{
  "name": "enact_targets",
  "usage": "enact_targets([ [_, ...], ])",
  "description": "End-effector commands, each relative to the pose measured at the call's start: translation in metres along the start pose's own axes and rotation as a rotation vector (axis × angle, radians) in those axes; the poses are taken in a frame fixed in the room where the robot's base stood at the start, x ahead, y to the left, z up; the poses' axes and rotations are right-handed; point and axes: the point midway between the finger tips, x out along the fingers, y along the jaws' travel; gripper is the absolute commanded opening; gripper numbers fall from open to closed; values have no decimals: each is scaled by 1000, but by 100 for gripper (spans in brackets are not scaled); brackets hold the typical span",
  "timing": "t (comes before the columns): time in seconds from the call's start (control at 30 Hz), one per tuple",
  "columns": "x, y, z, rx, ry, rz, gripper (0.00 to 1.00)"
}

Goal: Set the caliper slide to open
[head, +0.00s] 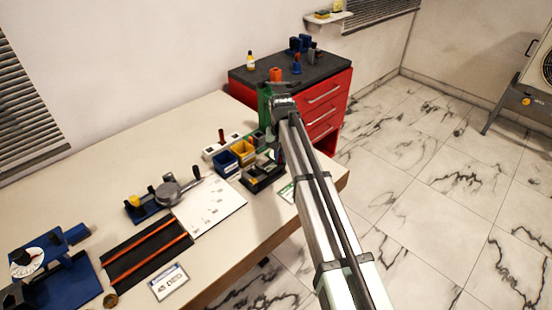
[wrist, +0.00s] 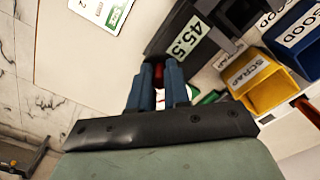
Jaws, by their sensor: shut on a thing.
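The caliper (head: 262,178) appears as a dark device near the right end of the table, partly hidden by my arm. My gripper (wrist: 158,76) has two blue fingers shut on a small red piece (wrist: 158,72), beside the dark body. The red piece looks like the caliper slide's knob, but its join to the body is hidden. In the head view my fingertips are mostly hidden by my arm.
A yellow SCRAP bin (wrist: 268,88) and a blue GOOD bin (wrist: 300,45) stand close to the caliper. A red drawer cabinet (head: 325,105) stands behind. The table's front edge is near.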

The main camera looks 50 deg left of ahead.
Motion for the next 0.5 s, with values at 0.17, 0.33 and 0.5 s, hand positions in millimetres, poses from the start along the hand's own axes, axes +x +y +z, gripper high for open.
enact_targets([
  [0.17,-1,4,-4,3,9,6,19],
  [0.33,0,3,-4,3,8,5,36],
  [0.5,0,2,-3,2,7,5,42],
])
